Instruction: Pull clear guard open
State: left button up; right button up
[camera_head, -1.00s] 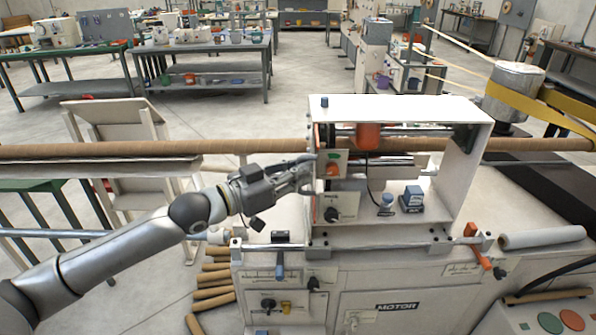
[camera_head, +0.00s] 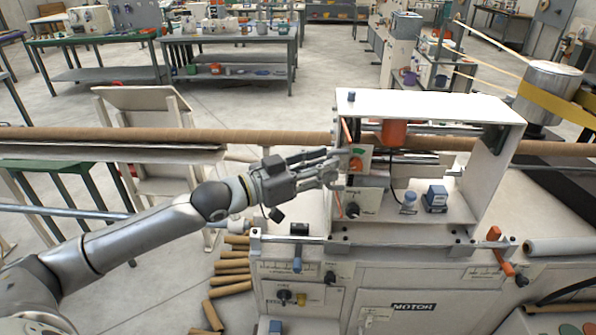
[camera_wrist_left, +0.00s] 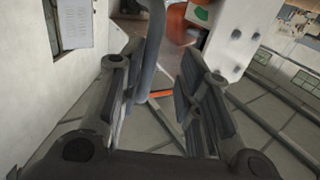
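The spiral winder (camera_head: 425,104) has a white housing with an open front. I cannot clearly make out the clear guard itself. My left gripper (camera_head: 338,169) is at the left end of the housing, close to the small panel (camera_head: 357,158) with a green mark. In the left wrist view my left gripper (camera_wrist_left: 158,100) is open, its fingers spread apart. A grey curved bar (camera_wrist_left: 151,45) shows between and beyond the fingers; I cannot tell whether they touch it. My right gripper is not in view.
A long brown tube (camera_head: 200,137) runs across behind my left gripper. A blue block (camera_head: 435,198) sits inside the housing. Brown tubes (camera_head: 232,268) lie on the floor to the left of the machine.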

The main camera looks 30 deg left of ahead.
pick_arm(q)
jog(key=v, duration=1.1)
jog(key=shift+s, duration=0.15)
dwell(0.6)
jog(key=shift+a, duration=0.2)
dwell(0.5)
